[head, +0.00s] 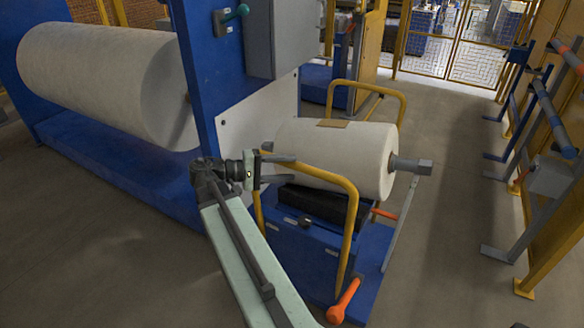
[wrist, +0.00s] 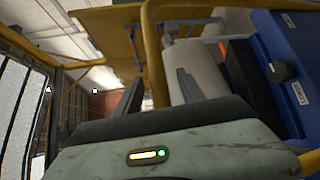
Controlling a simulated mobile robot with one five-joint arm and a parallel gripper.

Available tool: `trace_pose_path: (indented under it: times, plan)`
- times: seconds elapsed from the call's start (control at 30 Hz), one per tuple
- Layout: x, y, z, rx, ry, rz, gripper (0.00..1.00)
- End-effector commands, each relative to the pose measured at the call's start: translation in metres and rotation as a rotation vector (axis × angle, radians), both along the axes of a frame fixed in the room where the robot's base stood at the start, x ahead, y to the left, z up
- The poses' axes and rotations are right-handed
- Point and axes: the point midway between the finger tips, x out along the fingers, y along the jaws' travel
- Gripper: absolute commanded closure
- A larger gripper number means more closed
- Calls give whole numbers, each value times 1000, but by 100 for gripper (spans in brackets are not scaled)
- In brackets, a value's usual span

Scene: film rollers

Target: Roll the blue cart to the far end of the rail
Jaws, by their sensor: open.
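The blue cart (head: 300,240) stands beside the blue machine frame, with a white roll (head: 345,150) on top and yellow tube handles at its near and far sides. The near yellow handle (head: 347,235) also shows in the wrist view (wrist: 153,50). My gripper (head: 291,169) is open at the upper left part of this handle. In the wrist view its fingers (wrist: 160,90) are spread, with the yellow tube appearing between them; I cannot tell if they touch it. A blue base strip (head: 378,245) lies along the cart's right side; I cannot clearly make out the rail.
An orange-handled lever (head: 343,303) sticks out at the cart's near end. A large white roll (head: 105,80) hangs in the blue machine at left. Blue stands (head: 515,95) and a yellow fence (head: 555,180) line the right. The grey floor (head: 440,190) between is clear.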

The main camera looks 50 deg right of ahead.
Motion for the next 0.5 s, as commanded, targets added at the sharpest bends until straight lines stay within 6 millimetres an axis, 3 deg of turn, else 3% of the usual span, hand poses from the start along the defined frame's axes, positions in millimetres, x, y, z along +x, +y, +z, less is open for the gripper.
trace_pose_path:
  times: [0.23, 0.5]
  plan:
    - [30, 37, 7, 1, -1, 3, 53]
    - [35, 47, 8, 0, -2, 1, 53]
